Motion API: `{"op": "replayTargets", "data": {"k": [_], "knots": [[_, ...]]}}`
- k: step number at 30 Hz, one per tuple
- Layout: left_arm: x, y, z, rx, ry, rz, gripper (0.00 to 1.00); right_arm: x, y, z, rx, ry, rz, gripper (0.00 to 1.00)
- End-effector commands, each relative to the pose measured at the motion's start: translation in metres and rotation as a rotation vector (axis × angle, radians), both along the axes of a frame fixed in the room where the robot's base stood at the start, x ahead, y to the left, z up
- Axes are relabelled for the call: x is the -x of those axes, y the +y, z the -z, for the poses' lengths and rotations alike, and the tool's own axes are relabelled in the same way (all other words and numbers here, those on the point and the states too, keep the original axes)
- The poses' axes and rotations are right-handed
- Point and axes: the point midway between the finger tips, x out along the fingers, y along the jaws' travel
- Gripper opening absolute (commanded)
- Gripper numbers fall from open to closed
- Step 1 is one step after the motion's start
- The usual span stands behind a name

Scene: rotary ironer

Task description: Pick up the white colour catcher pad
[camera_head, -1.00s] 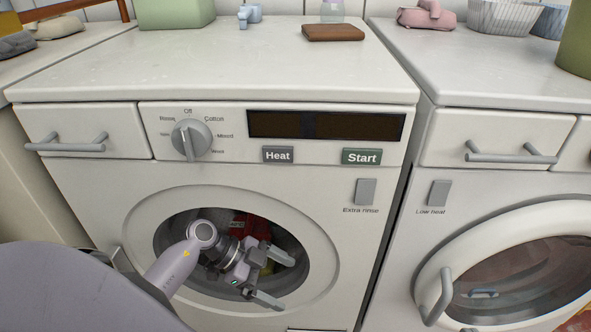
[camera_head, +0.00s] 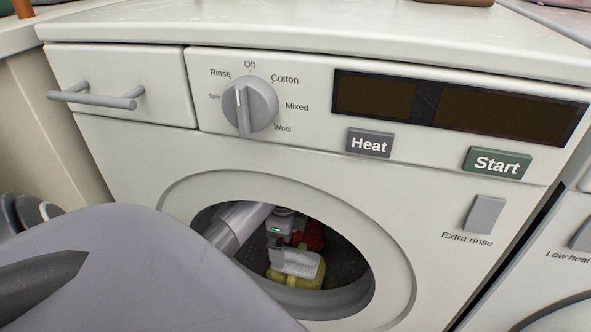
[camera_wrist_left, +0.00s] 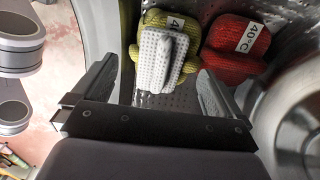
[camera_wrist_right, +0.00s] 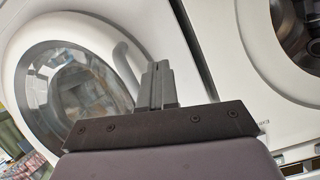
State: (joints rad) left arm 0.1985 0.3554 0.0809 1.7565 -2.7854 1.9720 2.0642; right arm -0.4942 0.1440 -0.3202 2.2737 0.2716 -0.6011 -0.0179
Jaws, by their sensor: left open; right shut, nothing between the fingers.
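The white colour catcher pad (camera_wrist_left: 153,62) is a textured white piece with a raised grip on top. It lies on a yellow-green bundle (camera_wrist_left: 186,22) inside the drum. In the head view the pad (camera_head: 297,264) shows low in the round opening. My left gripper (camera_wrist_left: 157,72) is inside the drum, open, with one finger on each side of the pad in the wrist picture; I cannot tell if they touch it. My right gripper (camera_wrist_right: 158,85) is shut and empty, outside the drum.
A red bundle (camera_wrist_left: 237,38) with a "40°C" tag lies beside the pad in the drum. In the right wrist view, a round glass door (camera_wrist_right: 75,85) with a grey handle (camera_wrist_right: 130,70) is near my right gripper.

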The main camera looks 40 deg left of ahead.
Motion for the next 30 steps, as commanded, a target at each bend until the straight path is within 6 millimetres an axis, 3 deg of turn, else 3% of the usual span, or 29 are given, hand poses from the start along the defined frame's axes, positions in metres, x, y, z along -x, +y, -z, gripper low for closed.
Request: {"op": "replayTargets", "data": {"k": [8, 15, 22, 23, 27, 28, 30], "knots": [[-0.002, 0.001, 0.028, 0.005, 0.001, 0.001, 1.0, -0.003, 0.011, 0.005, -0.069, 0.0, -0.025, 0.0], [-0.004, 0.003, 0.058, 0.004, 0.0, 0.001, 1.0, -0.001, 0.001, 0.007, -0.013, -0.073, -0.008, 0.0], [-0.004, 0.003, 0.058, 0.003, -0.001, 0.002, 1.0, -0.001, -0.001, 0.004, -0.003, -0.084, -0.004, 0.0], [-0.004, 0.003, 0.058, 0.003, -0.001, 0.002, 0.97, -0.001, -0.001, 0.004, -0.003, -0.084, -0.004, 0.0], [-0.004, 0.003, 0.058, 0.003, -0.001, 0.003, 0.51, -0.001, -0.001, 0.004, -0.004, -0.084, -0.005, 0.0], [-0.004, 0.003, 0.058, 0.003, -0.001, 0.003, 0.44, -0.001, -0.001, 0.004, -0.004, -0.084, -0.005, 0.0], [-0.004, 0.003, 0.058, 0.003, -0.001, 0.003, 0.44, -0.001, -0.001, 0.004, -0.004, -0.084, -0.005, 0.0]]}}
